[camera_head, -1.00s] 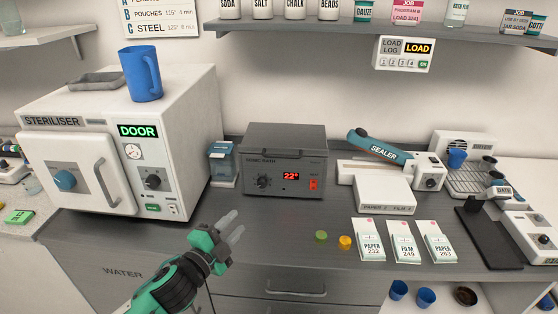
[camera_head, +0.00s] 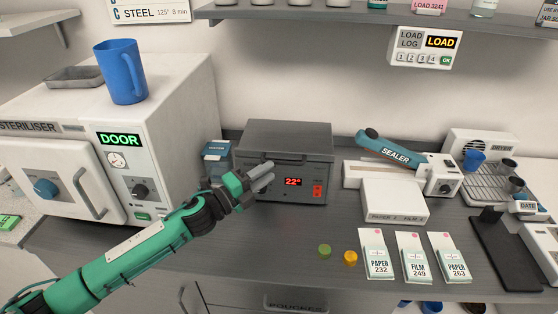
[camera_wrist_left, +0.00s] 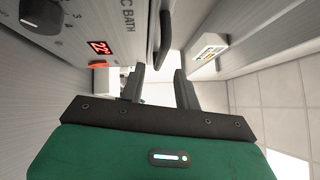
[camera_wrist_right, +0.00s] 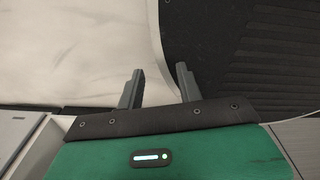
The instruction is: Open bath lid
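The sonic bath (camera_head: 270,190) is a grey box on the counter with a red "22°" display. Its dark grey lid (camera_head: 288,139) is shut, with a handle along the front edge. My left gripper (camera_head: 264,176) is in front of the bath, below the lid's edge, and hides part of the front panel. In the left wrist view its two fingers (camera_wrist_left: 160,78) are apart, with nothing between them. The dark lid handle (camera_wrist_left: 166,40) shows just beyond the fingertips. My right gripper (camera_wrist_right: 158,72) is open and empty; it is outside the head view.
The steriliser (camera_head: 150,150) with a blue mug (camera_head: 124,75) on top stands left of the bath. The sealer (camera_head: 392,180) stands right of it.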

